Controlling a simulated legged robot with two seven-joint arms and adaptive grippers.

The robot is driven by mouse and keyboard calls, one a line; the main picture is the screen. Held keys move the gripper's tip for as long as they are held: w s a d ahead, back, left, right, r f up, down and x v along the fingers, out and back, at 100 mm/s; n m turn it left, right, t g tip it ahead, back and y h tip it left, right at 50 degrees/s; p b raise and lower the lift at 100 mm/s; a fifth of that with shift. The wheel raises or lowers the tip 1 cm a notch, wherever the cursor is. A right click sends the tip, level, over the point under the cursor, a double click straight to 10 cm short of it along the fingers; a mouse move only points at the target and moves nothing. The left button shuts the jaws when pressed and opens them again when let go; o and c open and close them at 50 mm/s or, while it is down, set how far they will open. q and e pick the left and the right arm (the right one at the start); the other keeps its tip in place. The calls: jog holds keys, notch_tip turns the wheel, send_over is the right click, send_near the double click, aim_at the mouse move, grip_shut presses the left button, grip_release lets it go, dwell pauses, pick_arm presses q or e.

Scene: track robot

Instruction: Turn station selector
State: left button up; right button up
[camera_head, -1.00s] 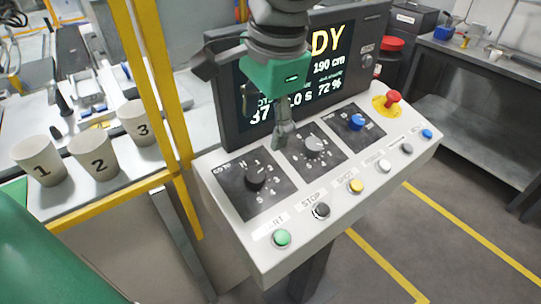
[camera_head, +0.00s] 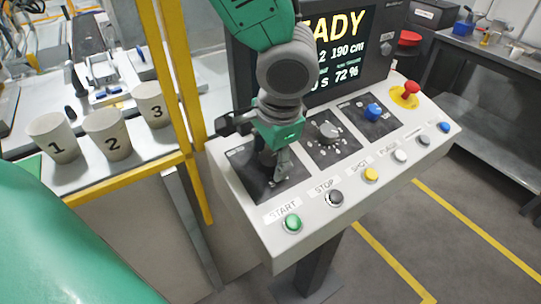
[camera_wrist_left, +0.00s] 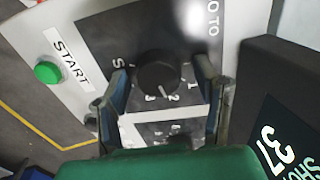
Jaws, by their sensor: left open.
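The station selector is a round black knob on the dark GO TO plate at the left of the sloped console; in the left wrist view the knob (camera_wrist_left: 158,70) shows clearly, with its white mark pointing close to the 2. In the head view my left gripper (camera_head: 273,168) is over this plate and largely hides the knob. In the left wrist view my left gripper (camera_wrist_left: 162,84) is open, one finger on each side of the knob, with a visible gap on both sides. My right gripper is not in view.
The console (camera_head: 262,235) carries a grey knob (camera_head: 328,131), a blue knob (camera_head: 373,112), a red mushroom button (camera_head: 411,88) and a front button row with green START (camera_head: 292,223). A screen (camera_head: 340,50) stands behind. A yellow post (camera_head: 187,90) and numbered cups (camera_head: 107,134) are at left.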

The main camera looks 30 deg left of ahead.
pick_arm(q)
jog(key=c, duration=1.2)
jog(key=shift+o, duration=0.2)
jog(key=shift+r, duration=0.1)
